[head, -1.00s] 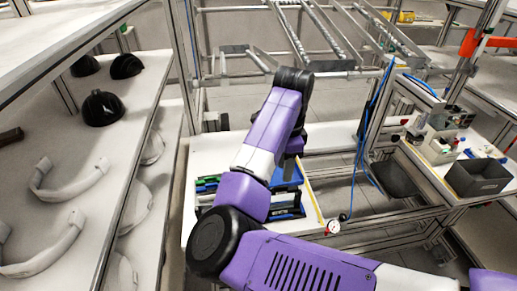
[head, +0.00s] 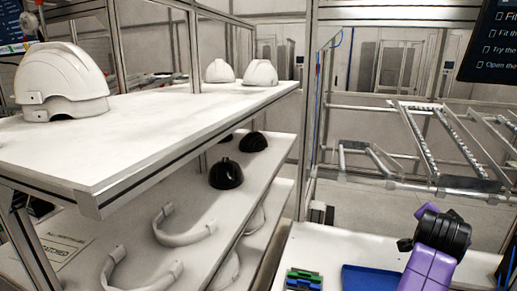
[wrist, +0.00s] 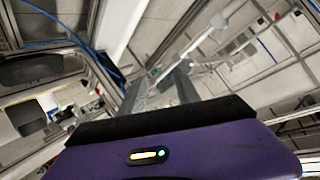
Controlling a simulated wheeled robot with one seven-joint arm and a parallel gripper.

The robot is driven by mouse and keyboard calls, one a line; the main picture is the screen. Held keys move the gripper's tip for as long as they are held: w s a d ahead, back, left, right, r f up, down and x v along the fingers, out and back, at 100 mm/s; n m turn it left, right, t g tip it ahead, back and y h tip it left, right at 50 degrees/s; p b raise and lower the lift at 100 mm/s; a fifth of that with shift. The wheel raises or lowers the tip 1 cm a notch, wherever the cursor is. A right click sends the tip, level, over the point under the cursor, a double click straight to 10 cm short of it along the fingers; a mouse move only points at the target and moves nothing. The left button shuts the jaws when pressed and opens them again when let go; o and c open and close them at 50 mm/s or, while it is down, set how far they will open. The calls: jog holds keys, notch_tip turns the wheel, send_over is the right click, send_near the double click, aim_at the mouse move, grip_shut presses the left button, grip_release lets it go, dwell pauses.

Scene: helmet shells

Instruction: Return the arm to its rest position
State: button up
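My arm (head: 432,262), purple with a black joint at its top, rises at the lower right of the head view, in front of the white workbench (head: 310,247). Its end does not show there. In the wrist view my gripper (wrist: 160,82) has two grey fingers standing apart with a gap between them. I see nothing held in the gap. The background behind the fingers is tilted metal framing and floor.
White helmet shells (head: 62,80) stand on the upper shelf (head: 150,130) at left. Black shells (head: 226,174) and white curved bands (head: 183,228) lie on the lower shelf. A blue tray (head: 372,279) is on the bench beside my arm. A sloped metal rack (head: 425,145) stands behind.

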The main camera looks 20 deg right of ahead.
jog(key=s+a+r+n+t+h, duration=0.1)
jog(key=a+r+n+t, duration=0.3)
jog(key=a+n+t, duration=0.45)
jog(key=s+a+f+n+t+y, duration=0.2)
jog(key=s+a+f+n+y, duration=0.15)
jog(key=a, duration=0.35)
jog(key=s+a+f+n+t+y, duration=0.2)
jog(key=s+a+n+t+y, duration=0.1)
jog(key=a+n, duration=0.3)
jog(key=s+a+f+g+y, duration=0.1)
jog(key=s+a+f, duration=0.3)
jog(key=s, duration=0.5)
jog(key=s+a+f+g+y+b, duration=0.1)
jog(key=s+a+f, duration=0.4)
jog(key=s, duration=0.5)
jog(key=s+a+f+g+y+b, duration=0.1)
jog(key=s+a+f+g+y, duration=0.2)
jog(key=s+a, duration=0.5)
jog(key=shift+s+a+f+y, duration=0.35)
jog(key=shift+s+f, duration=0.3)
jog(key=shift+s, duration=0.5)
